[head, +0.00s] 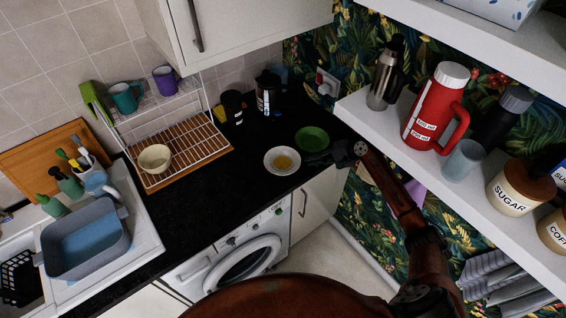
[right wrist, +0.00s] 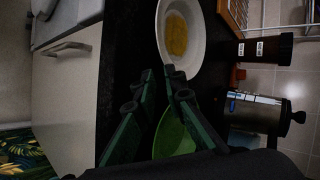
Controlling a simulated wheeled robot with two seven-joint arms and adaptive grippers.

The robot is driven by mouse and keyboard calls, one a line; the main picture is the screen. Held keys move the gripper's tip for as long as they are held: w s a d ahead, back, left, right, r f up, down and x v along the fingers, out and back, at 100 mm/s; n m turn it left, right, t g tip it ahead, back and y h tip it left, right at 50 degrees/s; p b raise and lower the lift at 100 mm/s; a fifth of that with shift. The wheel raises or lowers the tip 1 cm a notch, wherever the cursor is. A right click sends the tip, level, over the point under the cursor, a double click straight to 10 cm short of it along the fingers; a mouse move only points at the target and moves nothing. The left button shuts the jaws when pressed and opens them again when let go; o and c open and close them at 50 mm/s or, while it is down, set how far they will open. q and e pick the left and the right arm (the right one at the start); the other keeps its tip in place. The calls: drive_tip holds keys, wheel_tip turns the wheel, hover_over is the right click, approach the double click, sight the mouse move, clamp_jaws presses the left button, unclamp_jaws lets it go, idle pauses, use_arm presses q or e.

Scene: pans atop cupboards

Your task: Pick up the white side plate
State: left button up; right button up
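The white side plate (head: 271,166) is a shallow round dish with something yellow in its middle, lying on the black worktop near the front edge. In the right wrist view the white plate (right wrist: 196,62) is just ahead of the fingertips. My right gripper (head: 340,153) reaches in from the right, to the right of the white plate and apart from it. In its wrist view the right gripper (right wrist: 160,76) shows two fingers with a gap between them, with nothing held. A green plate (head: 312,138) lies right beside the white one; it shows behind the fingers (right wrist: 172,138). My left gripper is not in view.
A black-lidded canister (head: 267,94) and dark jars (head: 233,105) stand behind the plates. A dish rack (head: 190,150) with a cream bowl (head: 155,158) is to the left. A white shelf (head: 440,165) with a red flask (head: 436,108) overhangs on the right.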

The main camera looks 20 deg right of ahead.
sight(298, 160)
drive_tip(key=w+a, duration=0.1)
drive_tip(key=w+a+f, duration=0.1)
drive_tip(key=a, duration=0.1)
drive_tip(key=shift+w+f, duration=0.15)
drive_tip(key=shift+w, duration=0.05)
drive_tip(key=shift+w+a+f, duration=0.25)
drive_tip(key=shift+a+f, duration=0.05)
drive_tip(key=shift+c, duration=0.2)
clamp_jaws()
drive_tip(key=shift+r, duration=0.15)
